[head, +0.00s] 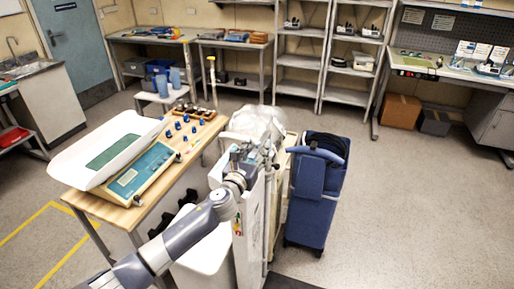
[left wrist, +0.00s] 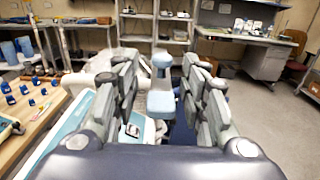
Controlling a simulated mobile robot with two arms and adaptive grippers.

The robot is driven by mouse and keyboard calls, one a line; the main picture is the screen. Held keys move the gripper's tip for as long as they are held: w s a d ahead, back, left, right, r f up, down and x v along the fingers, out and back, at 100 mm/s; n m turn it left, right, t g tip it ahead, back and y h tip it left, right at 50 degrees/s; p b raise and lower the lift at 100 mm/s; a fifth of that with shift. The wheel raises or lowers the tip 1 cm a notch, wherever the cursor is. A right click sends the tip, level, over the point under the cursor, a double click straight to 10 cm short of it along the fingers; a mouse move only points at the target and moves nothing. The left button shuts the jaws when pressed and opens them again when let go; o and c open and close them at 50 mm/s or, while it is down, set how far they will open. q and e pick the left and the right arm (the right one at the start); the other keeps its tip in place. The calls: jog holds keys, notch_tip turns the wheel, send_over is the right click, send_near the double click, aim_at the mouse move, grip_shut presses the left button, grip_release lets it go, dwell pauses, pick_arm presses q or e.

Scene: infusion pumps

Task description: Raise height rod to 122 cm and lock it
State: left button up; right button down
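My left gripper (head: 262,150) reaches in from the left to the upper end of a pale upright stand (head: 248,235). A thin vertical rod (head: 268,215) shows along the stand's right side. In the left wrist view the fingers of my left gripper (left wrist: 160,80) are spread apart. A light blue-grey piece (left wrist: 161,103) with a narrow neck and wider top stands between them, with gaps visible at both sides. I cannot tell whether it is the rod's top or its lock. No height scale is readable. My right gripper is not in view.
A clear plastic-wrapped bundle (head: 255,122) sits just behind. A wooden table (head: 130,215) with a white baby-scale-like tray (head: 105,150) is at left. Floor at right is free.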

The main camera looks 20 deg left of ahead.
pick_arm(q)
jog(key=shift+w, duration=0.55)
jog(key=shift+d, duration=0.1)
grip_shut()
notch_tip(320, 180, up, 6)
jog(key=p, duration=0.6)
jog(key=shift+w+f, duration=0.1)
notch_tip(320, 180, up, 11)
dwell(1.5)
jog(key=shift+w+r, duration=0.1)
jog(key=shift+r, duration=0.2)
dwell(0.3)
dwell(0.5)
